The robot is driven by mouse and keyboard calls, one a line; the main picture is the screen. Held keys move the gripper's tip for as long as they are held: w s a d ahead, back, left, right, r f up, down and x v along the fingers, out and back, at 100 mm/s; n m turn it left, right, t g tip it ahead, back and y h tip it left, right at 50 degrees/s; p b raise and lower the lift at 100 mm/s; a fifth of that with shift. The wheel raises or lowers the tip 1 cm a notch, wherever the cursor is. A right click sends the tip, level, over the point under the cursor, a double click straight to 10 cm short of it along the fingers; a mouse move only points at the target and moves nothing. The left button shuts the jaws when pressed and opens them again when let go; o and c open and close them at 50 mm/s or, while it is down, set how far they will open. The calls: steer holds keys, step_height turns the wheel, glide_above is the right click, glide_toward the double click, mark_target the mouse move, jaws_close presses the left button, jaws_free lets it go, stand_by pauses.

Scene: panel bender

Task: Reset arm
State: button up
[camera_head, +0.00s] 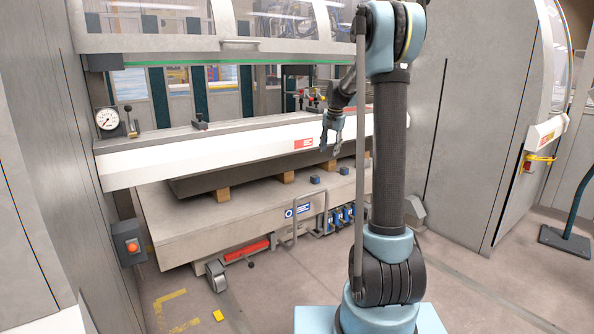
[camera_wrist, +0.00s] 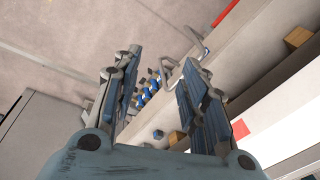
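My gripper (camera_head: 331,147) hangs in front of the white front beam of the panel bender in the head view, its fingers pointing down. In the wrist view my gripper (camera_wrist: 155,85) has its two fingers spread apart, with nothing between them. The gap shows the floor and the machine's lower side behind. My arm stands upright at the right of centre in the head view and hides part of the machine.
The white beam (camera_head: 220,158) runs across the machine above a cart (camera_head: 190,228) with wooden blocks (camera_head: 222,194). A gauge (camera_head: 107,119) sits on the left.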

steer(key=s+d+n, duration=0.3)
steer(key=s, duration=2.5)
steer(key=s+d+f+n, duration=0.1)
steer(key=s+f, duration=0.6)
steer(key=s, duration=0.4)
steer(key=s+f+n, duration=0.2)
steer(key=s+f, duration=0.4)
steer(key=s, duration=0.5)
steer(key=shift+s+d+f+n+h, duration=0.15)
steer(key=shift+d+f+n+h, duration=0.15)
steer(key=shift+d+f+h, duration=0.1)
steer(key=shift+c, duration=0.8)
steer(key=shift+a, duration=0.2)
